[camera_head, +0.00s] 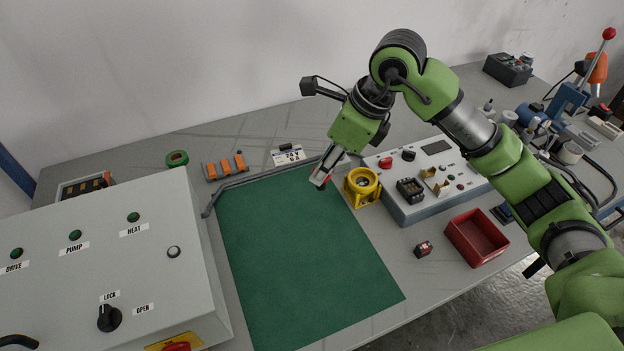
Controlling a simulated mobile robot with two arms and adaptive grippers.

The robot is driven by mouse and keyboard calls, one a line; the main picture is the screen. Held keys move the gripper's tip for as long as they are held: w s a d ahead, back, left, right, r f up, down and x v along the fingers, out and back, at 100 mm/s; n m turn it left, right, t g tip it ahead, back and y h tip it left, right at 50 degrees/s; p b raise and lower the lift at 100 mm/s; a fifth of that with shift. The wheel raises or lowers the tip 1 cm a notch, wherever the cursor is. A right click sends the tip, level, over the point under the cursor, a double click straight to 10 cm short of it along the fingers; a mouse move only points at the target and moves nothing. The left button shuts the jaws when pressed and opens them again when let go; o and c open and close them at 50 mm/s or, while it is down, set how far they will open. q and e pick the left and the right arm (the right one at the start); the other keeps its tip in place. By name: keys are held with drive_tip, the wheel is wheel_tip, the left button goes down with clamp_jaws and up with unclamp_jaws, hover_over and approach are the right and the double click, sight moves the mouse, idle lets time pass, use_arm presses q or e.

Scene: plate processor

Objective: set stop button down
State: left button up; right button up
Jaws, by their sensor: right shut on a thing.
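My right gripper (323,176) reaches in from the right and hangs over the upper right part of the green mat (290,260). It is shut on a small part with red showing between the fingertips, which I take to be the stop button (319,179). The fingers hide most of it. I cannot tell whether it touches the mat. A yellow ring-shaped housing (361,187) stands just right of the gripper, apart from it. My left gripper is not in view.
A grey control box (190,255) fills the lower left. A test panel (420,210) with a red knob (385,162) stands right of the yellow housing. A red bin (477,238) and a small red-black block (424,249) lie nearer the front. The mat's middle is clear.

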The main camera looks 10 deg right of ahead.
drive_tip(key=w+f, duration=0.2)
drive_tip(key=f, duration=0.1)
drive_tip(key=w+f+p, duration=0.1)
drive_tip(key=f, duration=0.2)
drive_tip(key=w+f+p, duration=0.1)
drive_tip(key=w+f, duration=0.1)
drive_tip(key=f, duration=0.1)
drive_tip(key=shift+w+a, duration=0.3)
drive_tip(key=shift+a, duration=0.05)
drive_tip(key=shift+f, duration=0.3)
drive_tip(key=o, duration=0.7)
drive_tip(key=shift+c, duration=0.2)
drive_tip(key=o, duration=0.4)
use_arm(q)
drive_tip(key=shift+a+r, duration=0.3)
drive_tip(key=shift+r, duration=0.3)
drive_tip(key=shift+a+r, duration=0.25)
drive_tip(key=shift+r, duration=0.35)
